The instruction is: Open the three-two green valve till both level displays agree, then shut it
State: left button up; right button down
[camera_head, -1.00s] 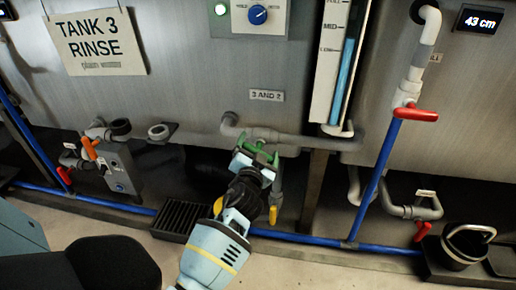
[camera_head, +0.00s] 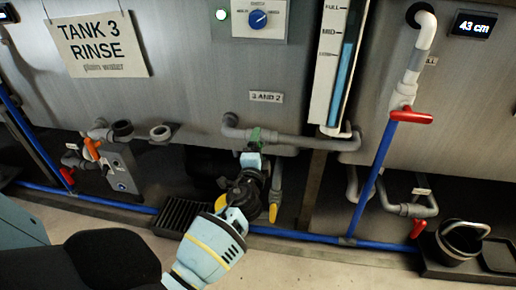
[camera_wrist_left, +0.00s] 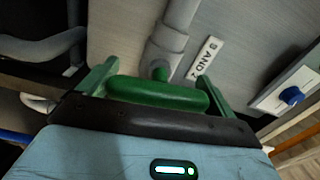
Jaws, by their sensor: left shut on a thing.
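The green valve sits on the grey pipe under the "3 AND 2" label (camera_head: 266,97); in the head view my left gripper (camera_head: 254,143) largely covers it. In the left wrist view, the green handle (camera_wrist_left: 158,93) lies crosswise between the two fingers of my left gripper (camera_wrist_left: 155,88), which is shut on it. The stem (camera_wrist_left: 160,72) shows behind the handle. One level display (camera_head: 477,23) at the top right reads 43 cm. A second display (camera_head: 8,13) is cut off at the top left edge and cannot be read. My right gripper is out of view.
A red-handled valve (camera_head: 411,117) is on the right pipe, and a yellow handle (camera_head: 273,213) hangs just right of my left wrist. An orange handle (camera_head: 92,149) is at the left. A blue pipe (camera_head: 290,236) runs low along the tanks.

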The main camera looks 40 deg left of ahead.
pick_arm(q)
jog(key=shift+m, duration=0.8)
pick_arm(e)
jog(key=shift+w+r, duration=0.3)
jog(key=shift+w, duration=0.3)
pick_arm(q)
jog(key=o, duration=0.7)
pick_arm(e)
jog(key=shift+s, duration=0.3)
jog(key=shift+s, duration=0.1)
